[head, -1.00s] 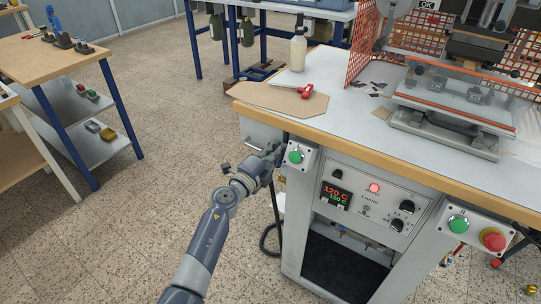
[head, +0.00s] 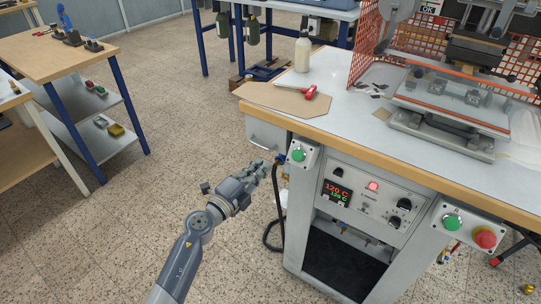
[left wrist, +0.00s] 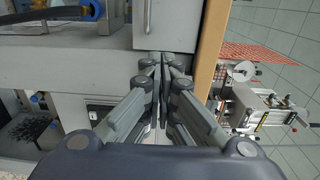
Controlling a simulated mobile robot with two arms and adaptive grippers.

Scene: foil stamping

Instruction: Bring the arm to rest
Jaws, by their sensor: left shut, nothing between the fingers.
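My left gripper (head: 270,170) is in the middle of the head view, in front of the press bench's left side. It is shut and empty. Its fingers also show closed together in the left wrist view (left wrist: 162,75), pointing at the grey bench side. A small gap shows between the fingertips and the left box with a green button (head: 298,154). My left arm reaches up from the bottom edge. My right gripper is in neither view.
The stamping press (head: 455,100) stands on the bench (head: 350,120), with an orange mesh guard (head: 367,45). A black cable hangs beside my gripper. The floor to the left is open.

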